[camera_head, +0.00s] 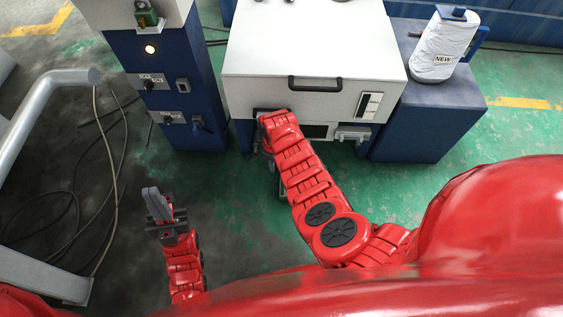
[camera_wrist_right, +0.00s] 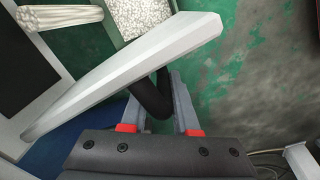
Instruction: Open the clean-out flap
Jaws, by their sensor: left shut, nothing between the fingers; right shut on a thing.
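A pale grey panel, which I take as the clean-out flap (camera_wrist_right: 125,72), runs slantwise across the right wrist view and stands out at an angle. A black handle (camera_wrist_right: 150,103) is on its near side. My right gripper (camera_wrist_right: 160,98) is shut on this handle. In the head view the right arm reaches the low front of the white machine, and its wrist hides most of the flap and the fingers. My left gripper (camera_head: 153,202) is shut and empty, in open space over the floor, apart from the machine.
The white machine (camera_head: 260,55) has a black handle (camera_head: 315,84) on its upper front. A blue control cabinet (camera_head: 165,90) stands left. A blue stand (camera_head: 430,115) carries a white container marked NEW (camera_head: 440,50). Cables (camera_head: 110,190) lie on the floor at left.

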